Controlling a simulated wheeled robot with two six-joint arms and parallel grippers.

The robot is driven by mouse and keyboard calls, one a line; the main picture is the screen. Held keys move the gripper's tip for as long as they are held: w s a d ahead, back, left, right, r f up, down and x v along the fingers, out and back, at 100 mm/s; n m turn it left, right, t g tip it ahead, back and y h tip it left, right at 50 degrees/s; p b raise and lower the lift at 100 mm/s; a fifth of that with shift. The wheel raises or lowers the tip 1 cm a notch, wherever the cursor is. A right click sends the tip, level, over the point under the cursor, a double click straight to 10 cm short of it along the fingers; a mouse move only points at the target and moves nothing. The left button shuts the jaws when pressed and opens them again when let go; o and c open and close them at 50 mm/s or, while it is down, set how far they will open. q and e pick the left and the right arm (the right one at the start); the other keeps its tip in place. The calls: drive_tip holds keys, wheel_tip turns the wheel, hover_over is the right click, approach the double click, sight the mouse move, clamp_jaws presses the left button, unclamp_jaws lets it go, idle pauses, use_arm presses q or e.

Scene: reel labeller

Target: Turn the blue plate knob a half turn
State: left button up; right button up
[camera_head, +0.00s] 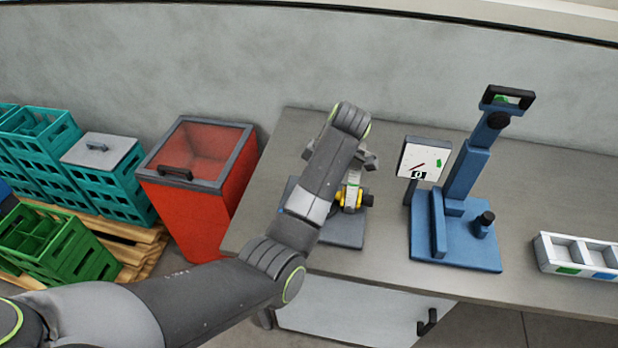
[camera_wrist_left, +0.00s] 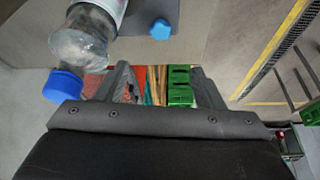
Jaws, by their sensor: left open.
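In the left wrist view a small blue knob (camera_wrist_left: 161,29) sits on a grey plate (camera_wrist_left: 138,16), above and between my fingertips. My left gripper (camera_wrist_left: 162,72) is open, with nothing between its fingers; it is apart from the knob. A clear bottle (camera_wrist_left: 82,40) with a blue cap (camera_wrist_left: 62,86) lies close beside the left finger. In the head view my left arm reaches over a device with a grey base (camera_head: 341,234) and yellow parts (camera_head: 349,195). The arm hides much of it, and I cannot make out the blue knob there. My right gripper is not in view.
A blue stand (camera_head: 455,245) with a white dial panel (camera_head: 424,159) stands right of the device. A white divided tray (camera_head: 542,252) is at the table's right. A red bin (camera_head: 205,215) stands against the table's left side, with teal and green crates (camera_head: 60,245) beyond.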

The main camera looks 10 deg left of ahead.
use_arm(q)
drive_tip(key=a+m+h+b, duration=0.35)
drive_tip(key=a+m, duration=0.35)
drive_tip(key=m, duration=0.9)
drive_tip(key=a+m+h+b, duration=0.3)
drive_tip(key=a+m+h, duration=0.35)
drive_tip(key=m, duration=0.85)
drive_tip(key=shift+y, duration=0.6)
drive_tip(key=b+x, duration=0.2)
drive_tip(key=x, duration=0.3)
drive_tip(key=b+x, duration=0.2)
drive_tip(key=x, duration=0.3)
drive_tip(key=a+b+x, duration=0.1)
drive_tip(key=b+x, duration=0.1)
drive_tip(key=x, duration=0.3)
drive_tip(key=shift+s+f, duration=0.1)
drive_tip(key=shift+f, duration=0.4)
drive_tip(key=shift+d+f, duration=0.25)
drive_tip(key=shift+f, duration=0.35)
